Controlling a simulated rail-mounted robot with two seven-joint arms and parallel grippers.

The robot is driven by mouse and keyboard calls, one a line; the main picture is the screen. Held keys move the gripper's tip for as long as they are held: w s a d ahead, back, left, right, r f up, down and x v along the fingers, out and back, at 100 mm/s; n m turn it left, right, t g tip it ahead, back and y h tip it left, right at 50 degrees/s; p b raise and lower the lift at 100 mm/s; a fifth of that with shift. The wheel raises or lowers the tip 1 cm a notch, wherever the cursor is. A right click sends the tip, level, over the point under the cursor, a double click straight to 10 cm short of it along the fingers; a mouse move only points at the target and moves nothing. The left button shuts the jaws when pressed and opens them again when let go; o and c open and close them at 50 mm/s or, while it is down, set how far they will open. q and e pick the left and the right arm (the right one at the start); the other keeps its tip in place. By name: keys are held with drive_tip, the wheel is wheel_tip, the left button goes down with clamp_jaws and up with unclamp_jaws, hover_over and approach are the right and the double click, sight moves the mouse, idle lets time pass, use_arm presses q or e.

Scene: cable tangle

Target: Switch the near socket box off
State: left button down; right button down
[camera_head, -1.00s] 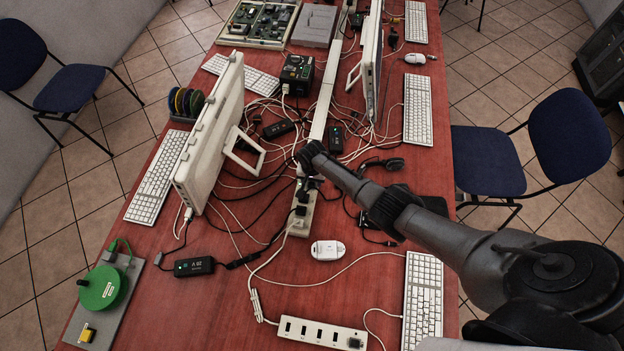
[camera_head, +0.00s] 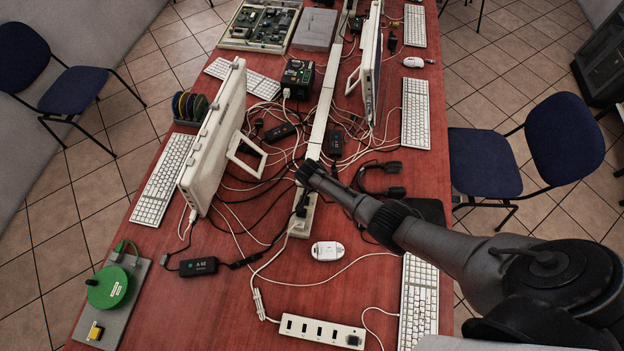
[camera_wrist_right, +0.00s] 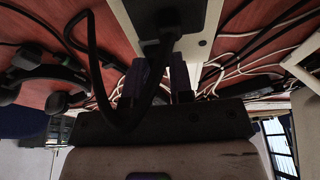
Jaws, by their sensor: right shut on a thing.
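The near socket box (camera_head: 302,224) is a pale box at the near end of the long white cable duct, with black and white cables at it. My right gripper (camera_head: 303,172) is just beyond it, over the duct, and partly hides its far end. In the right wrist view, a black plug (camera_wrist_right: 168,35) on a black cable sits in a dark panel on a pale box. My right gripper's fingers (camera_wrist_right: 158,85) are close under that panel with the black cable (camera_wrist_right: 103,85) between them. The contact is dark and hard to see. My left gripper is out of view.
A white monitor (camera_head: 213,140) stands left of the box, amid tangled cables. A white mouse-like device (camera_head: 327,251), a white strip (camera_head: 320,331) and a black adapter (camera_head: 198,266) lie nearer. A headset (camera_head: 381,178) lies to the right. Bare red tabletop shows at the front.

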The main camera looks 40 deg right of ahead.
drive_tip(key=shift+t+h, duration=0.3)
drive_tip(key=c, duration=1)
unclamp_jaws()
